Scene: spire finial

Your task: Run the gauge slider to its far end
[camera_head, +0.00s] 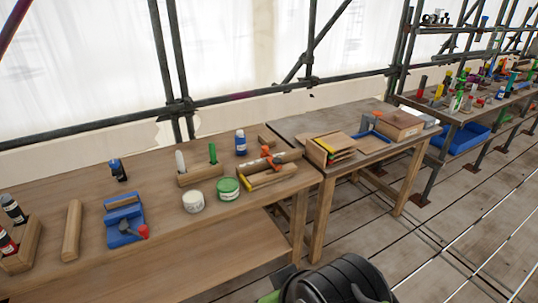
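I cannot tell for certain which thing is the gauge slider. A blue tool (122,220) with a flat base and raised back lies on the near wooden bench, with a red-headed piece (142,231) at its front right. An orange-and-dark piece (268,157) sits by wooden rollers on the right of the same bench. A blue angled frame (373,136) lies on the second table. All are small in this view, and no scale or slider end can be read. My gripper does not show; only a dark rounded part of my body, with green bits, is at the bottom edge.
The near bench (100,182) also holds a white tub (193,202), a green tub (228,189), a blue bottle (241,143) and a wooden bottle rack (22,250). The second table (300,125) carries boxes. Scaffold poles stand behind. Plank floor (450,230) is open at right.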

